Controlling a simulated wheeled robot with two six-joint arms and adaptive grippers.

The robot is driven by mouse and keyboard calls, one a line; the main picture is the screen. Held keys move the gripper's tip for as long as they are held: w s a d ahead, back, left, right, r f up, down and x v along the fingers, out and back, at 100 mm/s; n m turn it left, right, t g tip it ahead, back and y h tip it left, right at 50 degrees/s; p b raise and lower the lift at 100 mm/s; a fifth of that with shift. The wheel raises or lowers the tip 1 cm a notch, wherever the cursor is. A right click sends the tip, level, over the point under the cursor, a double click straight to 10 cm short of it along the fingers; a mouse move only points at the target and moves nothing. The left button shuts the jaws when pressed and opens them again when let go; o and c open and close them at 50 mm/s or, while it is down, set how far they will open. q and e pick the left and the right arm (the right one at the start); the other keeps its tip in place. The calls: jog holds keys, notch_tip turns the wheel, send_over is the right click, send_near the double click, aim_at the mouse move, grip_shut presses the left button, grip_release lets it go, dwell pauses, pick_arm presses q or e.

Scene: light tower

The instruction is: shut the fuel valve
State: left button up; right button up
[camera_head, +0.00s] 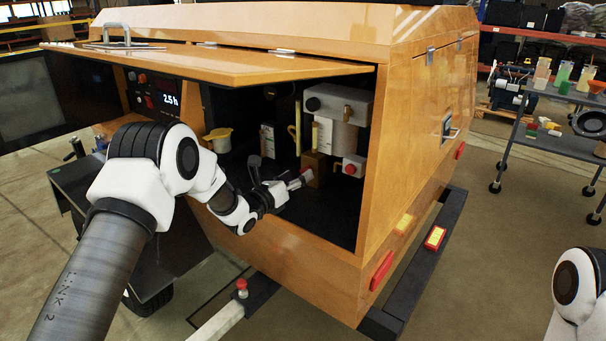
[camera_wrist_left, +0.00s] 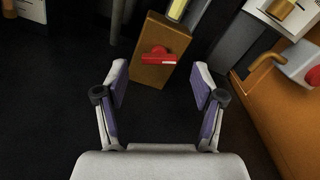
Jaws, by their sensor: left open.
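The fuel valve looks to be the brass-coloured block (camera_wrist_left: 152,76) with a small red handle (camera_wrist_left: 158,57) on its face. In the left wrist view the handle lies roughly crosswise. In the head view the block (camera_head: 316,165) stands inside the open orange housing, and its handle (camera_head: 306,175) is close to my left fingertips. My left gripper (camera_head: 300,181) is open and empty. In the left wrist view its fingers (camera_wrist_left: 161,84) are spread on either side of the line to the handle, short of it and apart from it. My right gripper is out of view.
A grey-white canister unit (camera_head: 339,103) and a second red-tipped fitting (camera_head: 351,168) sit right of the valve. The raised orange lid (camera_head: 230,68) hangs above my left arm. The housing's dark floor (camera_head: 325,218) is mostly clear. A display panel (camera_head: 168,99) is at left.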

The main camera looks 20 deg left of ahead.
pick_arm(q)
jog(key=shift+x, duration=1.15)
jog(key=shift+c, duration=0.4)
jog(key=c, duration=1.1)
jog(key=shift+o, duration=0.2)
